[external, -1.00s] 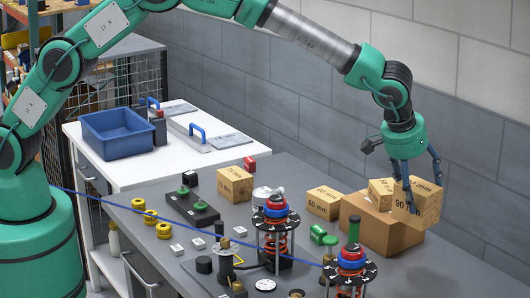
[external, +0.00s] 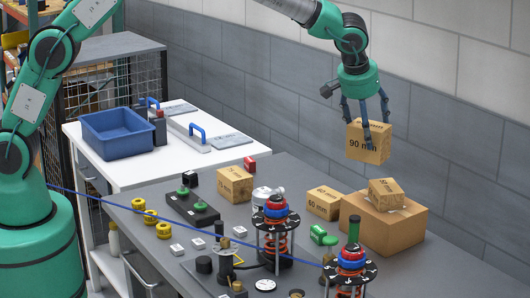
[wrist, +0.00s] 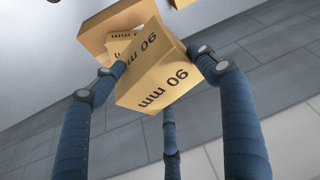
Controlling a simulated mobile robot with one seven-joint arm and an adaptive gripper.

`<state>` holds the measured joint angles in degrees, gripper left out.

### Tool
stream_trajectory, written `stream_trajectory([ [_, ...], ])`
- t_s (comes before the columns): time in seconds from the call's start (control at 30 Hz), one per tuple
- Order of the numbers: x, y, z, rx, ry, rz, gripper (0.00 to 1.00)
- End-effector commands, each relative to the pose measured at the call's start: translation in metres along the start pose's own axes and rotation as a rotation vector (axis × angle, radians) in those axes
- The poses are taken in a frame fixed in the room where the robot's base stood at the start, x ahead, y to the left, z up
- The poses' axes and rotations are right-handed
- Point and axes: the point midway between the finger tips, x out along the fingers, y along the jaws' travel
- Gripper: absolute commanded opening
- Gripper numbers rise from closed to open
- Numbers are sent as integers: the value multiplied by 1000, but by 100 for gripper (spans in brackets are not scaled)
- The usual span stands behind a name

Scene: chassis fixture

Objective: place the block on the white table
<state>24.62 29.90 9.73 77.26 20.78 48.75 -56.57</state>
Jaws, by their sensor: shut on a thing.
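My gripper (external: 366,108) is shut on a tan wooden block marked "90 mm" (external: 367,143). It holds the block in the air above and left of a cardboard box at the right of the grey table. In the wrist view the block (wrist: 160,88) sits between my blue fingers, tilted in the picture. The white table (external: 130,178) stands at the left behind the grey table, well to the left of my gripper. Its front part is bare.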

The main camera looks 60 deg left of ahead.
Motion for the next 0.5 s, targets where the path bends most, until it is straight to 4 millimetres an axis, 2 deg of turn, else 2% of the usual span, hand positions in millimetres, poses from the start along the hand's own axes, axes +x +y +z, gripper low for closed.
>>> stream_trajectory([
  [0.03, 2, -21, -10, -26, 1, -9, 17],
  [0.2, 8, -86, -34, -108, 0, -42, 17],
  [0.5, 17, -206, -61, -256, -2, -103, 17],
])
